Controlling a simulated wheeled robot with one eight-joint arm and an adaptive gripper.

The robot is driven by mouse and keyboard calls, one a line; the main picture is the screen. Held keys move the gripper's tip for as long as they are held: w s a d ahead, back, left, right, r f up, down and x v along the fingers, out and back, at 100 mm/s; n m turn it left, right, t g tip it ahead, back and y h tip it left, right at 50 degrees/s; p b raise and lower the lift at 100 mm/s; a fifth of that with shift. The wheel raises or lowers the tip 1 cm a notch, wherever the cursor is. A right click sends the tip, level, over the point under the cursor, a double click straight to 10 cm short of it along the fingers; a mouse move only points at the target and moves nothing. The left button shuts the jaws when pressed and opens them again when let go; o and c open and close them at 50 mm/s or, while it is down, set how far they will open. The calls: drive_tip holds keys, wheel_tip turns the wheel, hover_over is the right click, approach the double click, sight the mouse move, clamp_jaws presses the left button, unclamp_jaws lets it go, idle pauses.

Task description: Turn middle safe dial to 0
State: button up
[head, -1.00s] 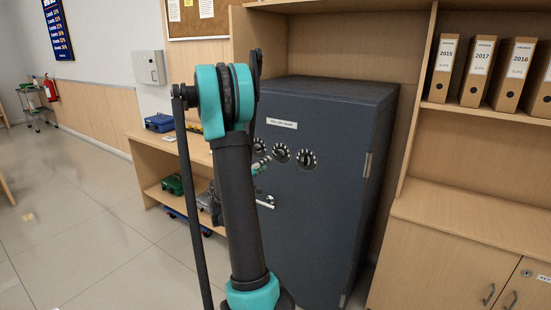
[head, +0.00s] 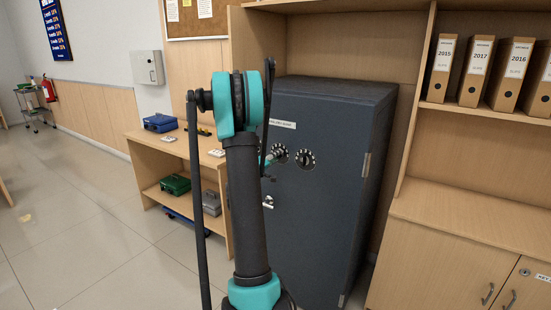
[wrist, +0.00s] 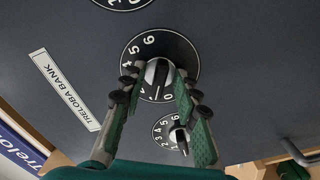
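The dark blue-grey safe (head: 325,210) has a row of round black dials with white numbers. The middle dial (head: 279,154) shows beside my gripper (head: 268,159), with the right dial (head: 305,158) apart from it. In the wrist view, the middle dial (wrist: 183,50) lies ahead, and its silver knob (wrist: 157,72) sits between the fingertips of my gripper (wrist: 157,76). The fingers flank the knob, spread about its width; firm contact cannot be made out. Part of the number ring is hidden by the fingers.
Another dial (wrist: 178,133) is close to my right finger in the wrist view, and one is cut off at the top (wrist: 125,3). The safe handle (head: 268,202) is below the dials. Shelves with binders (head: 475,70) stand right, a desk (head: 150,150) left.

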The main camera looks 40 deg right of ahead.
clamp_jaws()
drive_tip(key=shift+n, duration=2.9)
drive_tip(key=shift+o, duration=0.9)
unclamp_jaws()
drive_tip(key=shift+a, duration=0.15)
